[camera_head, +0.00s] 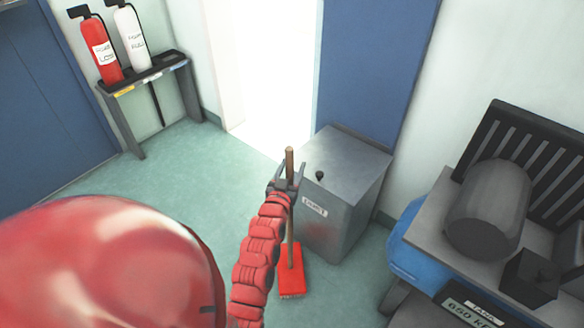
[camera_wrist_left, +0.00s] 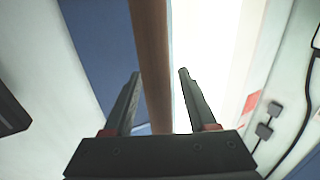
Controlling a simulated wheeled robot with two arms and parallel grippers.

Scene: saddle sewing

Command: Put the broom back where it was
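The broom stands upright on the floor, with a brown wooden handle (camera_head: 290,162) and a red head (camera_head: 292,280) just in front of the grey dust bin (camera_head: 335,220). My left gripper (camera_head: 287,183) is at the upper part of the handle. In the left wrist view the gripper (camera_wrist_left: 160,90) is open, with the handle (camera_wrist_left: 151,50) between its two fingers and a gap on both sides. Whether the handle lies fully within the fingers' depth is hard to tell. My right gripper is not in view.
Red and white extinguishers (camera_head: 102,50) stand on a small shelf (camera_head: 150,72) at the back left. A bright doorway (camera_head: 270,70) is behind the bin. A bench (camera_head: 435,225) with a dark cylinder (camera_head: 488,210) stands at right. The floor (camera_head: 190,165) at left is clear.

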